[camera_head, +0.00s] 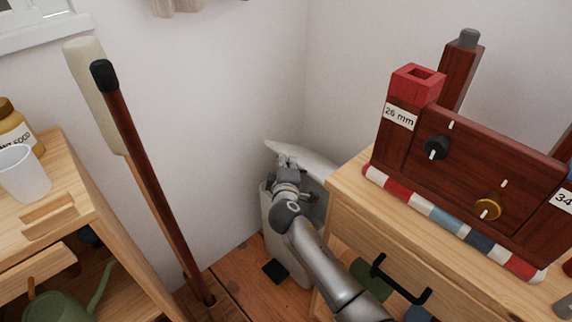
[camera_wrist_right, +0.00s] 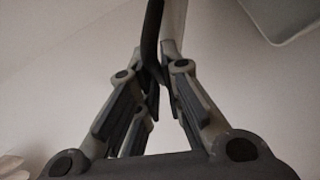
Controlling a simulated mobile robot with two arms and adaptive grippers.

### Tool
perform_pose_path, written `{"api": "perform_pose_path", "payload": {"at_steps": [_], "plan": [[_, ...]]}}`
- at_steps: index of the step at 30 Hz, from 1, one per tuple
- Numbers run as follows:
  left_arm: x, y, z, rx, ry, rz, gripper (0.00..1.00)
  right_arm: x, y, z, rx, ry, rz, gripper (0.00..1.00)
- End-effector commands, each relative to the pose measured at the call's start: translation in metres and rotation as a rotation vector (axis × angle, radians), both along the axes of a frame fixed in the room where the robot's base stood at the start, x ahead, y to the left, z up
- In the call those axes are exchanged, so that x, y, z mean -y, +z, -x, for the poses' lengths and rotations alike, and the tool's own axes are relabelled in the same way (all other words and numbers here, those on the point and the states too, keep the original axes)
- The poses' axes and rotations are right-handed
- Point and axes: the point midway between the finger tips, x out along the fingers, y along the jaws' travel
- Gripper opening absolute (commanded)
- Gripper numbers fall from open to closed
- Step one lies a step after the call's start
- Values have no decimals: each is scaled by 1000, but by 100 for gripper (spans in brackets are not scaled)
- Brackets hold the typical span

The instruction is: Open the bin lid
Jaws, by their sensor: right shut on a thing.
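The bin (camera_head: 270,225) is a pale grey bin in the corner of the room, beside the wooden drawer unit. Its pale lid (camera_head: 310,160) is raised and tilted, with a dark gap between it and the bin body. A black pedal (camera_head: 275,271) shows at the bin's foot. My right gripper (camera_head: 286,162) is at the lid's near edge and shut on it. In the right wrist view its fingers (camera_wrist_right: 160,85) close around a thin dark and grey edge. My arm hides part of the bin's opening. My left gripper is not in view.
The drawer unit (camera_head: 345,190) stands close on the right, carrying a dark red wooden block device (camera_head: 470,160). A black drawer handle (camera_head: 400,285) juts out. Long-handled tools (camera_head: 150,180) lean at the left, near a shelf (camera_head: 75,180) with a white cup (camera_head: 22,172).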

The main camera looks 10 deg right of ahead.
Motion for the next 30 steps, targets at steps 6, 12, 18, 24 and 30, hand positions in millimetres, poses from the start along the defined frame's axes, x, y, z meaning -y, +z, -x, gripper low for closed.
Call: {"api": "perform_pose_path", "payload": {"at_steps": [6,12,18,24,30], "plan": [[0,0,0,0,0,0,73,0,1,0,2,1,0,0],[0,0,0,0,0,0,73,0,1,0,2,1,0,22],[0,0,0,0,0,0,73,0,1,0,1,1,0,30],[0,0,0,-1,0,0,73,0,1,1,1,1,0,30],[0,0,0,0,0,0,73,-3,4,17,1,1,-1,30]]}}
